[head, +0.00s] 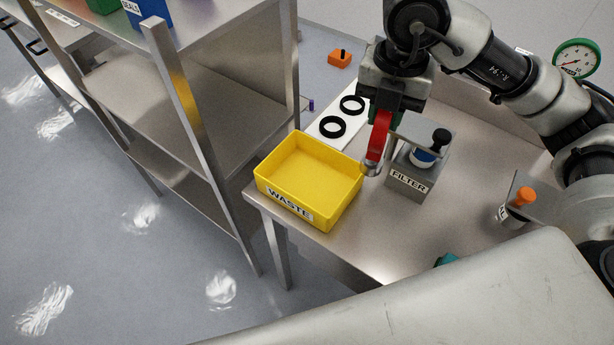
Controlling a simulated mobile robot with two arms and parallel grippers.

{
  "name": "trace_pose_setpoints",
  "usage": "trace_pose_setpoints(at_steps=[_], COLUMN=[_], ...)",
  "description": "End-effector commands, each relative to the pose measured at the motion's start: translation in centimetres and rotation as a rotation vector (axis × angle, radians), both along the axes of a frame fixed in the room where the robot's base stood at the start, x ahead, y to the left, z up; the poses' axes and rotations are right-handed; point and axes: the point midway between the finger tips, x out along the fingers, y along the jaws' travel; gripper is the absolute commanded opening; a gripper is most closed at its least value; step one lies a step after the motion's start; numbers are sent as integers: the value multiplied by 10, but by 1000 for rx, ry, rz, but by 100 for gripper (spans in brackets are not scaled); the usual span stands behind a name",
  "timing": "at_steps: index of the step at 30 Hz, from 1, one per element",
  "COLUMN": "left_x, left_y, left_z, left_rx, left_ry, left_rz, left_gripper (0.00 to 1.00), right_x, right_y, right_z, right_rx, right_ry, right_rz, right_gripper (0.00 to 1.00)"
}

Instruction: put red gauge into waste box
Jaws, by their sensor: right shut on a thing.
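The yellow waste box (345,208), labelled WASTE, stands at the left end of the metal table and looks empty. My right gripper (383,112) points down and is shut on the red gauge (376,142). The gauge is seen nearly edge-on, with a metal end at its bottom. It hangs by the right rim of the waste box in the picture, between the box and the filter block. Its exact height above the table is hard to tell. My left gripper is not in view.
The grey FILTER block (410,186) stands right of the box. A white mat (325,127) with two black rings lies behind it. A green-rimmed gauge (577,59) is at the back right. An orange-knobbed part (523,196) is at right. A metal shelf (190,85) stands left.

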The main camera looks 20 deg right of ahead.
Motion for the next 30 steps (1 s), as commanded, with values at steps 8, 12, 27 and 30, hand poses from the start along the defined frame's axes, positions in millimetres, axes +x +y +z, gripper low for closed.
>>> trace_pose_setpoints(at_steps=[8,12,27,30], left_x=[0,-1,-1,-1], left_y=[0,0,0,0], left_z=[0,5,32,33], left_rx=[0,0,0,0], left_ry=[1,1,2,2], left_rz=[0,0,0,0], left_gripper=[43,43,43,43], right_x=[1,10,55,57], right_y=[1,19,95,99], right_z=[2,-8,-61,-66], right_rx=[1,3,1,0], right_ry=[-1,3,0,-1], right_rz=[-228,-235,-236,-237], right_gripper=[0,0,0,0])
